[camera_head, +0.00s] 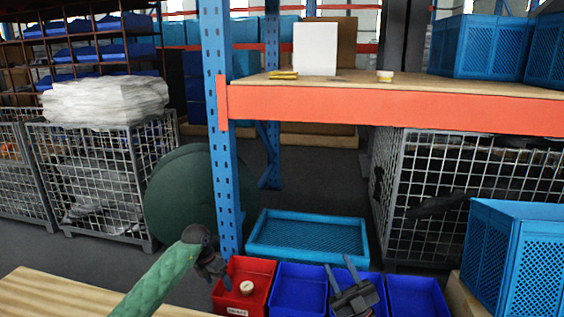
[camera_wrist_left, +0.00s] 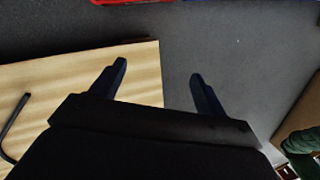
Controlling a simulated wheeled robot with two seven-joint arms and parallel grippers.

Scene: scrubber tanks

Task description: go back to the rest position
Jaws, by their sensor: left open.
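My left gripper (camera_head: 212,268) hangs beside the left edge of the red bin in the head view. In the left wrist view the left gripper (camera_wrist_left: 159,70) is open, with nothing between its two dark fingers; the wooden tabletop and grey floor lie below. My right gripper (camera_head: 337,262) is over the blue bins in the head view. Its two fingers stand apart and I see nothing between them.
A red bin (camera_head: 262,272) holds a small white round item (camera_head: 246,287). Blue bins (camera_head: 298,284) stand beside it. A wooden tabletop (camera_head: 40,292) is at lower left. The blue upright (camera_head: 222,130) and orange shelf beam (camera_head: 400,106) rise behind. A blue crate (camera_head: 530,260) is at right.

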